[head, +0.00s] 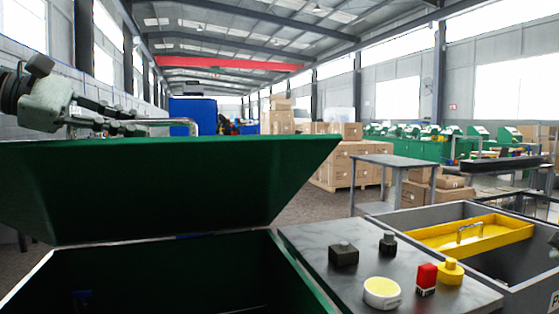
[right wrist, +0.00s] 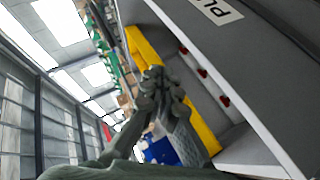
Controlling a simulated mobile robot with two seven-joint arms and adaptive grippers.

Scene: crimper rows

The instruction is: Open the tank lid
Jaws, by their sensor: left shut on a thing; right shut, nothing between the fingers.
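The green tank lid (head: 190,185) stands raised and tilted over the open tank (head: 316,290) in the head view. The dark inside of the tank shows below it. A metal bar handle (head: 193,124) rises from the lid's upper edge. My left gripper (head: 140,127) comes in from the left and is shut on this handle. My right gripper (right wrist: 168,98) is shut and empty in the right wrist view, in front of a grey box with a yellow tray. It does not show in the head view.
Right of the tank, a dark panel (head: 320,270) carries black knobs, a red block (head: 427,278), a yellow knob (head: 449,271) and a round yellow-white button (head: 382,292). Farther right is a grey box (head: 540,290) with a yellow tray (head: 440,236). A grey table (head: 395,161) and cartons stand behind.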

